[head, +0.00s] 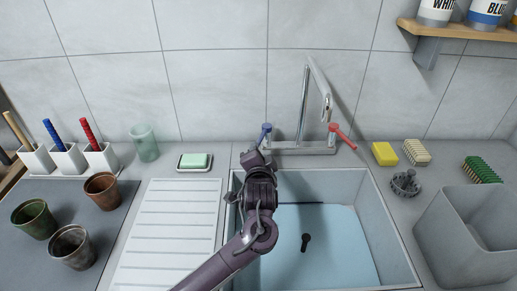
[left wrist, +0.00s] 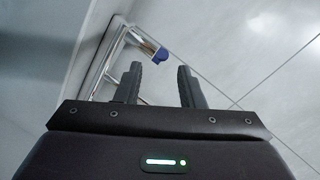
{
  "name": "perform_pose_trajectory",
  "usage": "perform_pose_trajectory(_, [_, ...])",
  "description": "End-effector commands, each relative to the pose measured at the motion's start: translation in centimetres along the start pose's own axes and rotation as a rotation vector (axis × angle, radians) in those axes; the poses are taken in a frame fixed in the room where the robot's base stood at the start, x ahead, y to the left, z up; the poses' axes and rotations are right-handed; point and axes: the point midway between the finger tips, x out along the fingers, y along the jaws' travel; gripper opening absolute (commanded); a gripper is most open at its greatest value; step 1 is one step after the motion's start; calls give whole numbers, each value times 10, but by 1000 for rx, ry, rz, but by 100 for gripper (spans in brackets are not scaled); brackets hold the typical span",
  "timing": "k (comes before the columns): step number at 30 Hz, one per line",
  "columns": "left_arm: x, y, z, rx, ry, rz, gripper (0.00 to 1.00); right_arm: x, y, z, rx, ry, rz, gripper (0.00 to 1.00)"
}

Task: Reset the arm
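My left arm reaches in from the bottom of the head view. Its gripper (head: 256,154) is at the back left edge of the sink, just in front of the blue tap handle (head: 266,128). In the left wrist view the two fingers (left wrist: 159,69) stand apart with nothing between them. The blue handle (left wrist: 161,54) shows just past the fingertips; I cannot tell whether they touch. The chrome faucet (head: 303,105) and red tap handle (head: 342,134) stand to the right. My right gripper is not in view.
The sink (head: 405,235) holds water and a small black object (head: 305,242). A soap dish (head: 180,167), drainboard (head: 165,235), cup (head: 144,143) and pots (head: 35,219) are left. Sponges (head: 384,153), a brush (head: 482,169) and a grey bin (head: 432,230) are right, below a shelf (head: 460,30).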

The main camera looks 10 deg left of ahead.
Motion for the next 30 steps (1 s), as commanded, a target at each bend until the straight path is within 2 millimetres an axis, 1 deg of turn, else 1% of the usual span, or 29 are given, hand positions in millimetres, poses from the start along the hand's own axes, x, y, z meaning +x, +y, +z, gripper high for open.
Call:
perform_pose_trajectory(1, [-5, 1, 0, -1, 1, 1, 35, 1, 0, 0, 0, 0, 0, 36])
perform_pose_trajectory(3, [-10, 0, 0, -1, 0, 0, 35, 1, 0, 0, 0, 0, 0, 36])
perform_pose_trajectory(6, [-13, 0, 0, 0, -1, 0, 35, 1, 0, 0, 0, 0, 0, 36])
perform_pose_trajectory(19, [-13, -2, -1, 0, 0, 0, 35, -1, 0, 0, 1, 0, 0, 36])
perform_pose_trajectory(21, [-15, -9, -5, -1, 0, 0, 35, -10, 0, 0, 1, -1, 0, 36])
perform_pose_trajectory(26, [-21, -37, -21, -1, 0, 0, 35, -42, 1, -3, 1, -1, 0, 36])
perform_pose_trajectory(30, [-25, -54, -30, -1, -1, 0, 35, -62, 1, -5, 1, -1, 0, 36])
